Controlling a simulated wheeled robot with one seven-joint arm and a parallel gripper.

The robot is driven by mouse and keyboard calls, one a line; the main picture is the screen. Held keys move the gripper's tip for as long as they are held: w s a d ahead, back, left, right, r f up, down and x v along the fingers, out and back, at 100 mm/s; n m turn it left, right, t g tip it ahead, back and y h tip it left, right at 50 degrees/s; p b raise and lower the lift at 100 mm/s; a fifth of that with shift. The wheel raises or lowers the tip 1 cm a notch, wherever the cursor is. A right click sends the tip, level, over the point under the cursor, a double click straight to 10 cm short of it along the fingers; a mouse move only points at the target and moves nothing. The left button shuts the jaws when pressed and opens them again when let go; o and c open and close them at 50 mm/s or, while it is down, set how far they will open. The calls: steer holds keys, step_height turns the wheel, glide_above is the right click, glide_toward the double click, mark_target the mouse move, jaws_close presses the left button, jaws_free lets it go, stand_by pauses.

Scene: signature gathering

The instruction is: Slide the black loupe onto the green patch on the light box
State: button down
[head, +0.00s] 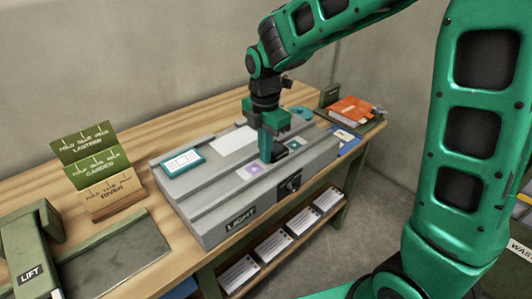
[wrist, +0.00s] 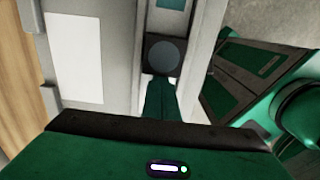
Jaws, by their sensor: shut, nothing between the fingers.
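The black loupe (wrist: 162,55) is a dark square block with a round grey lens. It sits in a channel on the grey light box (head: 212,222). In the head view the loupe (head: 281,153) shows just right of my fingers, partly hidden by them. The green patch (head: 294,144) lies beyond it on the same strip, and its edge shows at the top of the wrist view (wrist: 170,3). My gripper (head: 266,159) is shut and empty, pointing down at the near side of the loupe. I cannot tell whether the fingertips touch it.
A purple patch (head: 254,170) lies left of my fingers on the same strip. A white sheet (head: 234,140) and a teal-framed card (head: 183,161) lie on the box's back part. Folded signs (head: 92,155) stand left. An orange item (head: 350,109) sits at the far right.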

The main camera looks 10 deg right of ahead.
steer(key=shift+d, duration=0.1)
stand_by(0.3)
steer(key=a, duration=0.1)
steer(key=s+a, duration=0.1)
steer(key=a, duration=0.1)
steer(key=shift+s+a+r, duration=0.35)
steer(key=shift+s+r, duration=0.05)
step_height(320, 180, up, 9)
steer(key=s+d+m, duration=0.3)
steer(key=d+m, duration=0.5)
steer(key=d, duration=0.4)
steer(key=s+d+f+m, duration=0.2)
steer(key=s+d+m, duration=0.7)
steer(key=s+m, duration=0.2)
steer(key=s+d+f+m, duration=0.3)
steer(key=s+d+m, duration=0.5)
steer(key=s+m, duration=0.2)
steer(key=shift+s+d+m, duration=0.4)
steer(key=shift+s, duration=0.1)
